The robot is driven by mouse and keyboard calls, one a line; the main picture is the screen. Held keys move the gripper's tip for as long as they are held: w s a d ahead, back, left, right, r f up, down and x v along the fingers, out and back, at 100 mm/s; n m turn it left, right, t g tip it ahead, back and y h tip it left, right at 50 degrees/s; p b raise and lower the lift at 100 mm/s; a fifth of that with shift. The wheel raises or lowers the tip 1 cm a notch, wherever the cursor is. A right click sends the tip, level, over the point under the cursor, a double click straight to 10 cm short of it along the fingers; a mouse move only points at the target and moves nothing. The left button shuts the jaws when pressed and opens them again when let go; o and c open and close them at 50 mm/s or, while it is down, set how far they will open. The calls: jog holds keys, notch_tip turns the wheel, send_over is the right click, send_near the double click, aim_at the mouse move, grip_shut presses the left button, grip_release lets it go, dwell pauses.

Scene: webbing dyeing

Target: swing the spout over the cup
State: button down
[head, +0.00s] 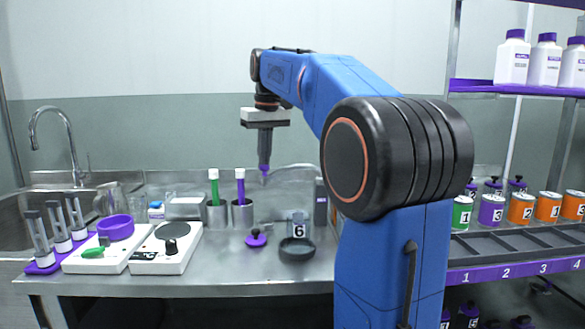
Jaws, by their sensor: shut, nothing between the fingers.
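The curved metal spout (50,109) of a tap rises behind the sink at the far left. Its outlet hangs to the left, over the sink area. A clear glass cup-like vessel (112,198) stands to the right of the tap base, and the spout outlet is not above it. I cannot tell which vessel is the task's cup. My gripper (264,171) is shut and empty, pointing down above the bench, right of the metal cups and far from the spout.
Two white devices (166,248) and a purple rack of tubes (61,240) fill the front left of the bench. A dark round dish (297,249) and a purple-knobbed item (256,238) lie below my gripper. Shelves with numbered jars (491,211) stand right.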

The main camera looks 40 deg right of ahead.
aim_at(264, 169)
jog(key=shift+s+a, duration=0.65)
jog(key=shift+s, duration=0.2)
jog(key=shift+s+a, duration=0.3)
jog(key=shift+s, duration=0.2)
jog(key=shift+s+a, duration=0.25)
jog(key=shift+s, duration=0.25)
jog(key=shift+s, duration=0.1)
jog(key=shift+s+a, duration=0.25)
jog(key=shift+s, duration=0.25)
jog(key=shift+s+a, duration=0.2)
jog(key=shift+s, duration=0.3)
jog(key=shift+s+a, duration=0.25)
jog(key=shift+s, duration=0.95)
